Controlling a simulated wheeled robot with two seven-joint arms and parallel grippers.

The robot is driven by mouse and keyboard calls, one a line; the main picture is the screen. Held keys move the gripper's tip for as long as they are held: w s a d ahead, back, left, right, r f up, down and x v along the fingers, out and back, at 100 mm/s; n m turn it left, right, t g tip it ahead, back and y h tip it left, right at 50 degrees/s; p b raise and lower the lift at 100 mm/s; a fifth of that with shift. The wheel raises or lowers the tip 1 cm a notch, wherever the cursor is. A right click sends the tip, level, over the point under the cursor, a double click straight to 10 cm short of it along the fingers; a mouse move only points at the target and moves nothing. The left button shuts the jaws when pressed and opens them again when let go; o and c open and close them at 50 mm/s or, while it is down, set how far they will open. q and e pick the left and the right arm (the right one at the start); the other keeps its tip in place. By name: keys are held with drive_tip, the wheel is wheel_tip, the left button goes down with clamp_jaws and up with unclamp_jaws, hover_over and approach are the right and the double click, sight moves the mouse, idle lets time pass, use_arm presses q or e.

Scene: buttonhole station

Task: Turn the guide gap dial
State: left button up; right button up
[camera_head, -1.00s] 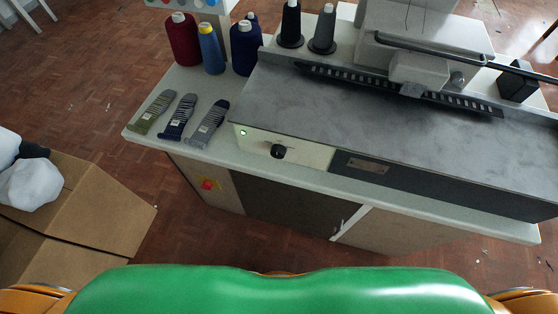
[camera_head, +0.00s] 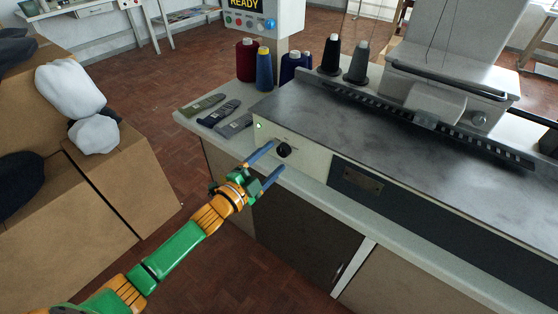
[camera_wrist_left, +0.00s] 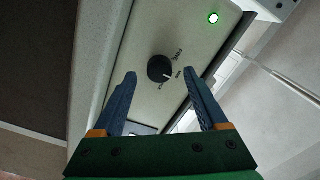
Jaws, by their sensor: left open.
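The guide gap dial (camera_head: 284,150) is a small round black knob on the pale front panel of the grey-topped machine. In the left wrist view the dial (camera_wrist_left: 160,69) carries a white pointer line and has small printed marks beside it. My left gripper (camera_head: 269,158) is open, with its two blue fingers pointing at the panel on either side of the dial. In the left wrist view the fingertips (camera_wrist_left: 159,78) are just short of the dial, with a gap on both sides; I see no contact. My right gripper is out of view.
A lit green lamp (camera_head: 259,126) is on the panel near the dial. Folded socks (camera_head: 219,113) lie on the table left of the machine, with thread cones (camera_head: 264,70) behind. Cardboard boxes (camera_head: 90,215) stand at the left. The floor in front of the table is partly clear.

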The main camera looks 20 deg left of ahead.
sight(283, 150)
use_arm(q)
drive_tip(key=shift+w+d, duration=0.25)
drive_tip(key=shift+w, duration=0.45)
drive_tip(key=shift+w+d+r, duration=0.1)
drive_tip(key=shift+w+d, duration=0.2)
drive_tip(key=shift+w, duration=0.05)
clamp_jaws()
drive_tip(key=shift+n, duration=0.3)
drive_tip(key=shift+n+p, duration=0.35)
drive_tip(key=shift+n, duration=0.55)
drive_tip(key=n, duration=0.3)
drive_tip(key=shift+n+p, duration=0.3)
drive_tip(key=shift+p, duration=0.05)
drive_tip(key=n, duration=0.5)
drive_tip(key=shift+n, duration=0.4)
